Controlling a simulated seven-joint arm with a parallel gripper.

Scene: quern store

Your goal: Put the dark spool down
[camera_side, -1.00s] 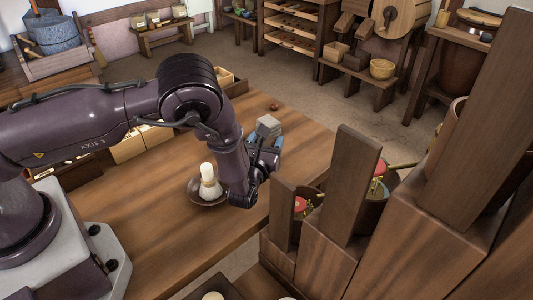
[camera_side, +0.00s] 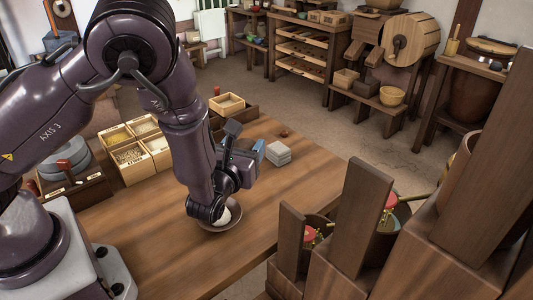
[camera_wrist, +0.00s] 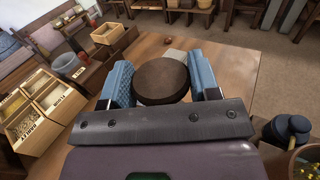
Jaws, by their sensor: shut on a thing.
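The dark spool (camera_wrist: 162,78) shows its round brown top in the wrist view, between the two blue fingers of my gripper (camera_wrist: 160,66). The fingers are shut on it. In the side view my gripper (camera_side: 252,150) is over the wooden table (camera_side: 290,195), close to a pale grey block stack (camera_side: 278,152). The spool cannot be clearly made out there, and its height above the table is hard to tell. The block stack also shows just beyond the spool in the wrist view (camera_wrist: 176,54).
A dark dish (camera_side: 232,226) with a white object (camera_side: 224,215) stands below my wrist. Divided wooden boxes (camera_side: 135,150) and an open box (camera_side: 227,103) are at the left and back. A small brown ball (camera_side: 284,133) lies near the far edge. Tall posts (camera_side: 360,210) stand at the right.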

